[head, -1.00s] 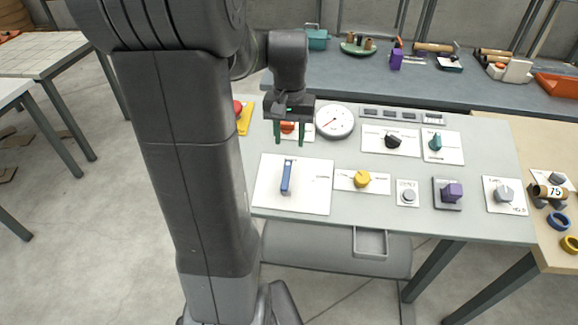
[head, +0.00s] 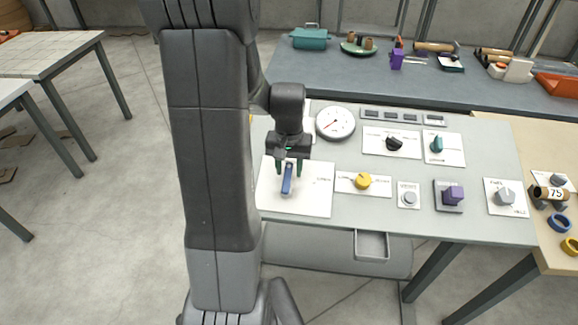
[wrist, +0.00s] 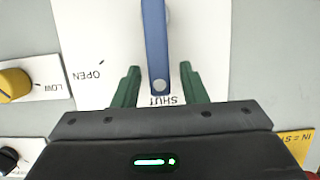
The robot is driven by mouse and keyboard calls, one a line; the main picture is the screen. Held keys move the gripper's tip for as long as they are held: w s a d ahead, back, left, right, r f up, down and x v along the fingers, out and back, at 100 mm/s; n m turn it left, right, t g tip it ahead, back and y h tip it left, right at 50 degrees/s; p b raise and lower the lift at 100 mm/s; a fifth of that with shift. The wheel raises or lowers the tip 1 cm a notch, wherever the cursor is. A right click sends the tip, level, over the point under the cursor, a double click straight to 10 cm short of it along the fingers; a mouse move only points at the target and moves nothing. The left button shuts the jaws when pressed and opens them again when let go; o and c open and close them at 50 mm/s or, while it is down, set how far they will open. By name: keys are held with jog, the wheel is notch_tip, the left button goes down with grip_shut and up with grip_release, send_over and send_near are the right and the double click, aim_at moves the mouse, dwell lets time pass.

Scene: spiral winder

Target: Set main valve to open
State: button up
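The main valve is a blue lever (head: 287,180) on a white plate (head: 313,199). In the wrist view the lever (wrist: 155,45) has its free end at the "SHUT" mark, and the "OPEN" mark is off to the left on the plate (wrist: 100,40). My gripper (head: 288,170) is at the lever's far end in the head view. In the wrist view my gripper (wrist: 160,75) is open, with one green finger on each side of the lever's end and gaps on both sides. I cannot tell how high the fingertips are above the plate.
A yellow knob (head: 363,181) sits right of the valve plate. A white gauge (head: 335,122), a black knob (head: 394,143), a teal knob (head: 437,145) and a purple knob (head: 453,194) are on the same grey panel. A yellow label (wrist: 297,142) lies near my gripper.

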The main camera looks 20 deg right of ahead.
grip_shut()
jog(key=shift+d, duration=0.1)
jog(key=m, duration=0.1)
jog(key=s+d+m, duration=0.1)
jog(key=shift+m+y+b, duration=0.3)
jog(key=m, duration=0.1)
jog(key=s+d+m+t, duration=0.1)
jog(key=m, duration=0.1)
jog(key=shift+s+d+f+y+b, duration=0.15)
jog(key=shift+s+y+b, duration=0.15)
jog(key=shift+y, duration=0.1)
jog(key=m, duration=0.1)
jog(key=s+m, duration=0.1)
jog(key=m+t, duration=0.1)
jog(key=shift+s+d+f+m+b, duration=0.15)
jog(key=shift+s+d+m+b, duration=0.1)
jog(key=shift+d+m+b, duration=0.05)
jog(key=shift+s+f+m+t, duration=0.15)
jog(key=shift+s+m+t, duration=0.45)
jog(key=shift+m, duration=0.5)
jog(key=shift+o, duration=0.7)
grip_release()
jog(key=shift+s, duration=0.1)
